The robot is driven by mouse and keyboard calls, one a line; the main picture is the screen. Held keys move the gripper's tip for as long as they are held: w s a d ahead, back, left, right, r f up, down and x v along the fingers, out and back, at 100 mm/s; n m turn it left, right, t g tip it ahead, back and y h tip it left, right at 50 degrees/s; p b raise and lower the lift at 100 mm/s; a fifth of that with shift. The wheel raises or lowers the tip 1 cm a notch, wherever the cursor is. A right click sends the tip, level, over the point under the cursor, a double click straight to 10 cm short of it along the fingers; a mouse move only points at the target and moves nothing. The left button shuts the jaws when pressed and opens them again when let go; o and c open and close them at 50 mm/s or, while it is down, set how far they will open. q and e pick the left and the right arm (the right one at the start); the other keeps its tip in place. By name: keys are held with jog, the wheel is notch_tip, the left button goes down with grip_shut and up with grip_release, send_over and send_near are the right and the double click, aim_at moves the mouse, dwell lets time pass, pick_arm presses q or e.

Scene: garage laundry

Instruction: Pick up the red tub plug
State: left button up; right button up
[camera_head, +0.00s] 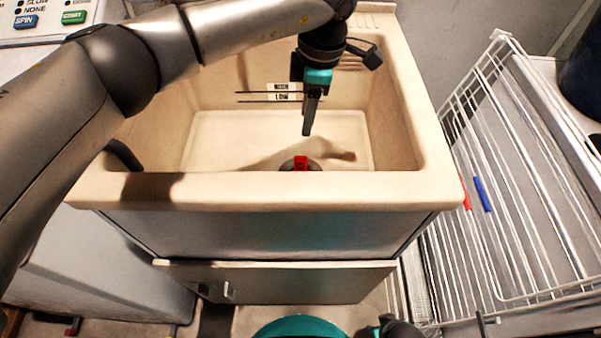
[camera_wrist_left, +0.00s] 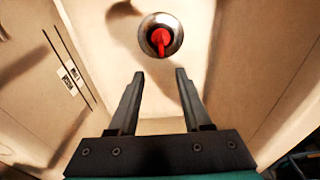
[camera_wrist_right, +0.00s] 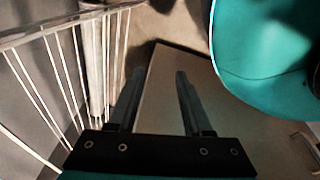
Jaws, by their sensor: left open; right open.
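The red tub plug (camera_head: 301,163) is at the bottom of the beige tub (camera_head: 280,192), near its front wall, which partly hides it in the head view. In the left wrist view the plug (camera_wrist_left: 160,40) sits in a round metal drain, beyond the fingertips. My left gripper (camera_head: 308,118) hangs inside the tub, above and behind the plug. Its fingers (camera_wrist_left: 154,75) are open and empty, apart from the plug. My right gripper (camera_wrist_right: 155,75) is open and empty, low in front of the cabinet.
A white wire drying rack (camera_head: 515,190) stands right of the tub, with red and blue clips on it. It also shows beside the right gripper (camera_wrist_right: 60,80). A cabinet door (camera_head: 290,283) juts out below the tub. A machine with buttons (camera_head: 45,20) is at the upper left.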

aim_at(302, 157)
pick_arm(q)
jog(key=f, duration=0.2)
jog(key=f+b, duration=0.1)
jog(key=f, duration=0.2)
jog(key=a+f+b, duration=0.1)
jog(key=f, duration=0.2)
jog(key=shift+f, duration=0.25)
jog(key=shift+s+f+b, duration=0.15)
jog(key=shift+f+b, duration=0.85)
jog(key=shift+f, duration=1.35)
jog(key=shift+a+f+b, duration=0.1)
jog(key=shift+f+b, duration=0.2)
jog(key=shift+f, duration=0.65)
pick_arm(e)
jog(key=w+a+r, duration=0.5)
jog(key=r, duration=0.2)
jog(key=shift+w+y, duration=0.3)
jog(key=shift+w, duration=0.05)
jog(key=shift+r, duration=0.1)
pick_arm(q)
grip_shut()
